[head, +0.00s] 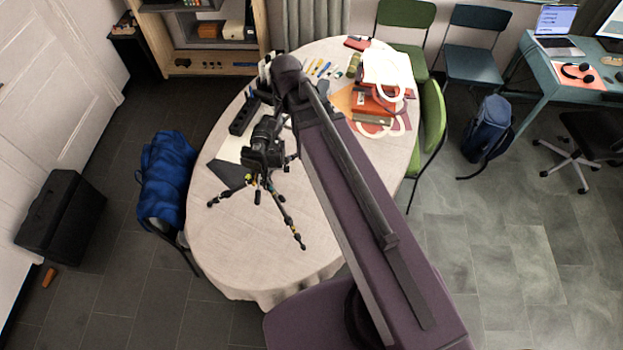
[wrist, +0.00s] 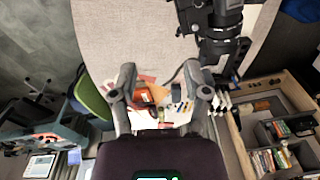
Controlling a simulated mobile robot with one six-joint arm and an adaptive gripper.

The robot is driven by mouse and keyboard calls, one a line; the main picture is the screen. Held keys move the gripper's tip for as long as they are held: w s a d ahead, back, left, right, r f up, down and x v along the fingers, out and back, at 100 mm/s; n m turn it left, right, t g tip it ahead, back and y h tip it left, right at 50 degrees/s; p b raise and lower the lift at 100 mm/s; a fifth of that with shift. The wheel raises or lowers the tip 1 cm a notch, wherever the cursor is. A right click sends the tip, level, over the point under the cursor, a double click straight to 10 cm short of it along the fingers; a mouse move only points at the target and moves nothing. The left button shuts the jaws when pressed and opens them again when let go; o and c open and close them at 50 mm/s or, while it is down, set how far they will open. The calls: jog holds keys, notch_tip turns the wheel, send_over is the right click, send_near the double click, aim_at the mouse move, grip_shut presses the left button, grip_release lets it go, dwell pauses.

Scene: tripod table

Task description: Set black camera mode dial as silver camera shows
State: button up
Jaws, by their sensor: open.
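A black camera (head: 265,143) stands on a small tripod (head: 282,206) on the oval table's left half in the head view. The dark camera body and lens (wrist: 220,22) also show at the top right of the wrist view. Its mode dial is too small to tell. I cannot pick out the silver camera for certain; my arm covers part of the table's far side. My gripper (wrist: 160,77) is open with nothing between its fingers, held above the table. The black camera is apart from it, up and to the right in the wrist view.
The table (head: 235,265) is bare at its front. A white tote bag (head: 387,68), orange box (head: 372,101) and pens (head: 320,68) lie at the back. A blue bundle (head: 167,175) is at the left, and a green chair (head: 432,120) at the right.

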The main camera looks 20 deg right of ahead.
jog(key=s+d+f+n+b, duration=0.2)
jog(key=s+f+n+b, duration=0.1)
jog(key=f+b, duration=0.8)
jog(key=s+d+f+n+b, duration=0.2)
jog(key=s+f+n+b, duration=0.1)
jog(key=f+b, duration=0.9)
jog(key=shift+s+d+n+g, duration=0.2)
jog(key=shift+d+n+g, duration=0.1)
jog(key=shift+n, duration=0.1)
dwell(0.6)
jog(key=shift+f, duration=0.15)
